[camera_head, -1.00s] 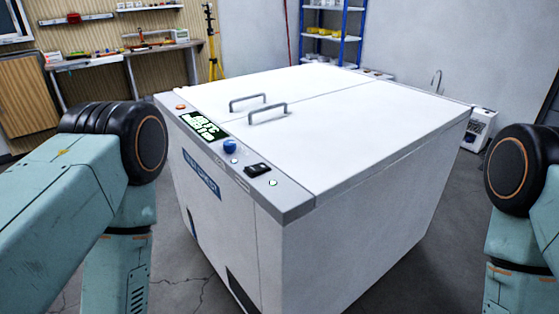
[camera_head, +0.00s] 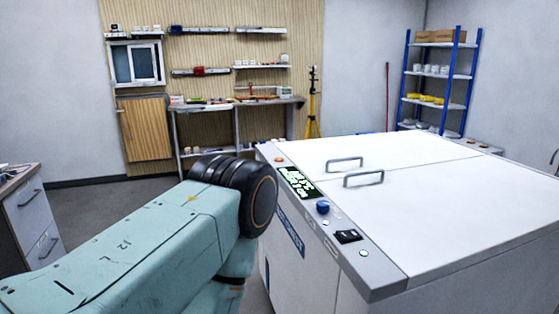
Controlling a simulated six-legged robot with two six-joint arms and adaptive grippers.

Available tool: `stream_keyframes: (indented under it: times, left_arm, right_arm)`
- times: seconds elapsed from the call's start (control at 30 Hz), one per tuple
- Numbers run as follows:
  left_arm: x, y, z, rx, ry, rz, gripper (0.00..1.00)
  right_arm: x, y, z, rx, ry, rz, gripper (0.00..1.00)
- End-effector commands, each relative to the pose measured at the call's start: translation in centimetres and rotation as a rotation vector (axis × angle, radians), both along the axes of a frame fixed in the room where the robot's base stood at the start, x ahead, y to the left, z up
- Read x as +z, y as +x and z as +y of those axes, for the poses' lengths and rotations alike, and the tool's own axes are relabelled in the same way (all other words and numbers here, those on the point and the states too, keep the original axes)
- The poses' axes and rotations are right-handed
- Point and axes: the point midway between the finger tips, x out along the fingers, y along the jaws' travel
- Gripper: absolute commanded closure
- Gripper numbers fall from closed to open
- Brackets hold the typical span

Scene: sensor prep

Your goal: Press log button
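A large white chest-like machine (camera_head: 430,175) with two grey lid handles fills the right of the head view. A grey control strip (camera_head: 385,268) runs along its left top edge. On the strip are an orange button (camera_head: 280,159), a lit display (camera_head: 297,183), a blue knob (camera_head: 323,207), small white buttons (camera_head: 326,222), a black switch (camera_head: 348,236) and a pale round button (camera_head: 364,253). I cannot read which one is the log button. My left arm shows at lower left, beside the machine, but its gripper is out of view. My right arm and gripper are out of view.
A workbench (camera_head: 240,103) with tools stands at the back wall, with a yellow tripod (camera_head: 313,115) beside it. A blue shelf rack (camera_head: 440,80) stands at back right. A drawer cabinet (camera_head: 35,215) is at the left edge. Open floor lies between cabinet and machine.

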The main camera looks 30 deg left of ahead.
Motion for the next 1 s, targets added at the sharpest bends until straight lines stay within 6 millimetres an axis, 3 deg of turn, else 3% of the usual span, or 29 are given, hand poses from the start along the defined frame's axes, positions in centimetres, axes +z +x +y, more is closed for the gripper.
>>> stream_keyframes:
  times: [0.67, 1.0]
  left_arm:
    - [0.00, 0.00, 0.00, 0.000, 0.000, 0.000, 1.00]
    - [0.00, 0.00, 0.00, 0.000, 0.000, 0.000, 1.00]
  right_arm:
    - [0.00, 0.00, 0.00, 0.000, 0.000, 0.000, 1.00]
    - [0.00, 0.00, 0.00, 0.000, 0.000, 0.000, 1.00]
